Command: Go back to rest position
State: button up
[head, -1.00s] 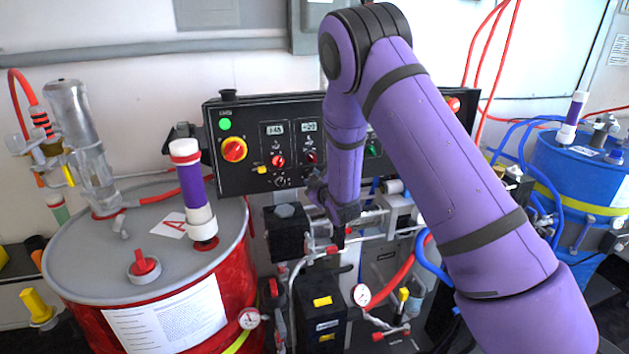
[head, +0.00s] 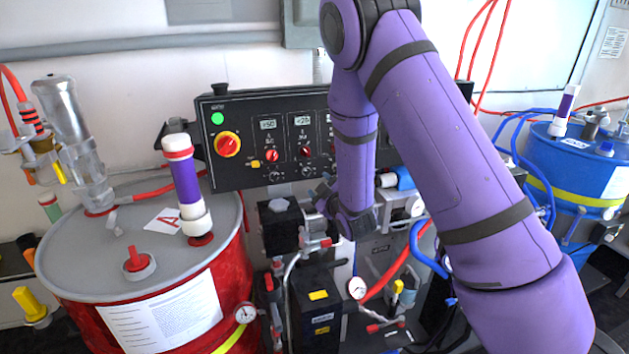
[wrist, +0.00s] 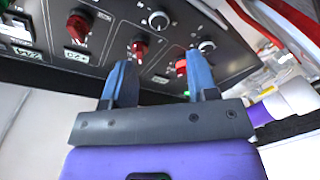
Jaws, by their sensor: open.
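My purple arm reaches in from the lower right of the head view and bends down at its elbow. My gripper has two blue fingers (wrist: 158,82) in the wrist view, apart with nothing between them. Behind the fingers is the black control panel (wrist: 225,55), with red and grey knobs. In the head view the panel (head: 240,178) stands behind my arm, and the arm covers its right part. My fingertips do not show clearly in the head view. I cannot tell how far the fingers are from the panel.
A red drum (head: 235,285) with a grey lid and a purple-white pump tube (head: 186,185) stands at the left. A blue drum (head: 575,165) stands at the right. Hoses, a gauge (head: 356,288) and black blocks crowd the space below the panel.

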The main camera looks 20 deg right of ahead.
jog(key=shift+s+d, duration=0.15)
jog(key=shift+s, duration=0.8)
jog(key=s+d+r+m+g+h, duration=0.1)
jog(key=s+d+r+m+g, duration=0.15)
jog(key=s+r, duration=0.45)
jog(key=s+d+r+m+g+h, duration=0.1)
jog(key=s+d+r+m+g, duration=0.2)
jog(key=r, duration=0.7)
jog(key=s+r+m+g, duration=0.2)
jog(key=s+r+g, duration=0.1)
jog(key=s, duration=1)
jog(key=s+r+m+g, duration=0.2)
jog(key=s+r, duration=0.3)
jog(key=s, duration=0.9)
jog(key=shift+s+g, duration=0.3)
jog(key=shift+g, duration=0.55)
